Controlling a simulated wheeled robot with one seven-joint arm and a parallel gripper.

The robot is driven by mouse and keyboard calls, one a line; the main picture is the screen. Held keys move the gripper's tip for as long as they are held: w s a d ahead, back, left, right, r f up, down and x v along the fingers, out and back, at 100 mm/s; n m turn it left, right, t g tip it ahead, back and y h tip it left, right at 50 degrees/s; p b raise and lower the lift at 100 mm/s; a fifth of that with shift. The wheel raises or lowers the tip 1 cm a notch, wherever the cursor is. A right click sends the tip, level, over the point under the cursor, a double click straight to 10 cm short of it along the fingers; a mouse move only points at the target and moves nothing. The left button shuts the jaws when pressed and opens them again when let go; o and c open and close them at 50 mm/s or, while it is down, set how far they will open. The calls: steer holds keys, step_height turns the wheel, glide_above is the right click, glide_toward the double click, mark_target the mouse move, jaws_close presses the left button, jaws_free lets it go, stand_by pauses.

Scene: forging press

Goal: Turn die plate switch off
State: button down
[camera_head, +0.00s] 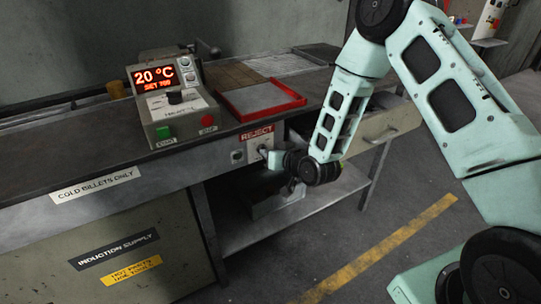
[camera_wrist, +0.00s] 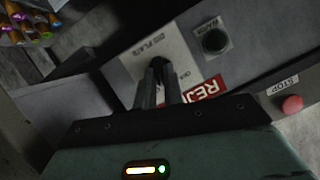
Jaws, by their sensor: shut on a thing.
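The die plate switch's pale plate (camera_wrist: 138,68) is on the front face of the bench, with "DIE PLATE" and "ON" lettering partly readable in the wrist view. In the head view, the plate (camera_head: 253,146) is partly covered by my gripper (camera_head: 270,157). In the wrist view my gripper (camera_wrist: 158,82) has its two fingers close together at the plate, shut on the switch. The fingers hide the switch lever, so I cannot tell its position.
A black button (camera_wrist: 215,41) sits beside the plate. A control box (camera_head: 172,107) reading 20 °C, with a red stop button (camera_head: 207,121), stands on the bench. A red tray (camera_head: 262,101) lies above the REJECT label (camera_head: 257,134). An open shelf (camera_head: 290,215) is below.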

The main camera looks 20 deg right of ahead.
steer(key=n+h+b, duration=0.1)
steer(key=n+h, duration=0.1)
steer(key=n, duration=0.1)
steer(key=a+n+t+h+b, duration=0.1)
steer(key=n+b, duration=0.1)
steer(key=n+h+b, duration=0.1)
steer(key=n+h, duration=0.1)
steer(key=n, duration=0.1)
steer(key=shift+a+n+t+h, duration=0.15)
steer(key=shift+n+t+h, duration=0.15)
steer(key=shift+t, duration=0.1)
stand_by(0.3)
stand_by(0.4)
steer(key=c, duration=1.5)
jaws_free()
steer(key=shift+w, duration=0.1)
steer(key=shift+f, duration=0.1)
